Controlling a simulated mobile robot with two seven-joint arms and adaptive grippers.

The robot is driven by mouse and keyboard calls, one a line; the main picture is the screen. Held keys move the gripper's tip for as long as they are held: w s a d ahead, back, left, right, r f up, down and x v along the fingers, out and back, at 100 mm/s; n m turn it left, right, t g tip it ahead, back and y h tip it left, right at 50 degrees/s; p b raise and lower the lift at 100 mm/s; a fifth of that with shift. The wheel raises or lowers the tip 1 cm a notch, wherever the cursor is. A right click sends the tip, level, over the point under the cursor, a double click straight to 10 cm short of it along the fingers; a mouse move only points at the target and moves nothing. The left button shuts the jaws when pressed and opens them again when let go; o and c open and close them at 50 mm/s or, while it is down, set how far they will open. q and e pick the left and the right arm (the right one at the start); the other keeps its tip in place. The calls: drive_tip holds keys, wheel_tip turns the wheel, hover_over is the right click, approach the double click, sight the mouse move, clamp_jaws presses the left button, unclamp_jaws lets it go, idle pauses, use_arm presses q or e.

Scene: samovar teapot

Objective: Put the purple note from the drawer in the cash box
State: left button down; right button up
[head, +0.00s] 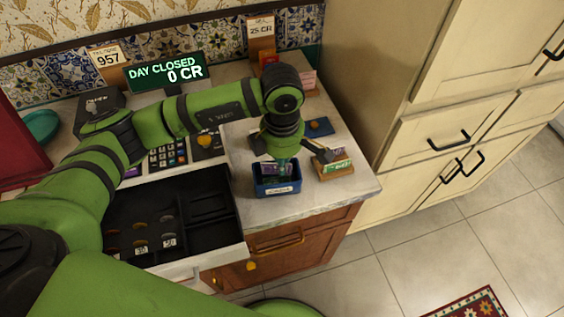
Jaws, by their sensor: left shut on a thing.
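The drawer (240,250) is pulled out at the lower left. Its black tray holds several coins in compartments, and its note slots look dark and empty. A small open blue box with a white label (277,188), which looks like the cash box, stands on the counter right of the drawer. My left gripper (281,163) points down over this box and is shut on the purple note (270,170). The note shows at the box's opening; I cannot tell whether it touches the box. The gripper partly hides it. My right gripper is not in view.
A wooden holder with green and purple cards (336,168) stands close right of the box. A dark blue pad (319,127) lies behind it. The register display (166,73) reads "DAY CLOSED 0 CR". Cream cabinets (440,120) rise at the right.

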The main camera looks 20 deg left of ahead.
use_arm(q)
drive_tip(key=shift+b, duration=0.35)
idle(0.6)
drive_tip(key=c, duration=1)
unclamp_jaws()
drive_tip(key=shift+o, duration=0.2)
wheel_tip(320, 180, up, 7)
drive_tip(key=p, duration=0.3)
idle(0.5)
idle(0.4)
